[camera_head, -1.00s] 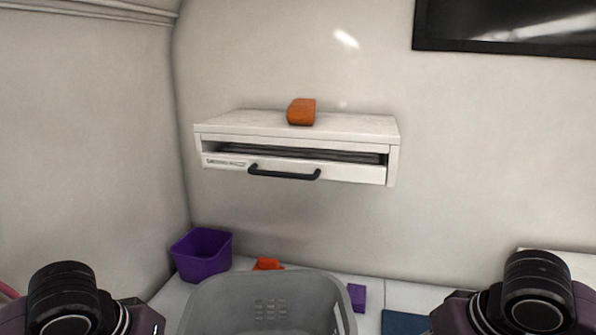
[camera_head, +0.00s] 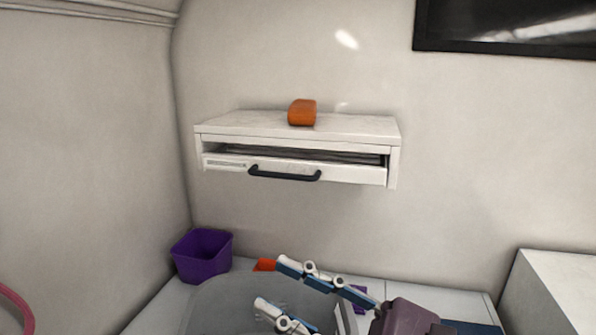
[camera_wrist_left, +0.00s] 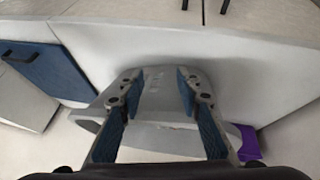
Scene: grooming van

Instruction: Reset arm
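My right gripper (camera_head: 272,284) reaches in from the lower right of the head view. Its two blue-and-white fingers are spread apart with nothing held between them, over the grey basket (camera_head: 212,302). My left gripper (camera_wrist_left: 158,76) shows only in the left wrist view. Its fingers are apart, with a grey surface behind them and no held object visible. My left arm is out of the head view.
A wall shelf (camera_head: 355,127) has a slightly open drawer (camera_head: 345,173) and an orange object (camera_head: 301,112) on top. A purple bin (camera_head: 202,258) stands behind the basket. A white cabinet (camera_head: 556,275) is at the right. A pink hose (camera_head: 17,304) is at lower left.

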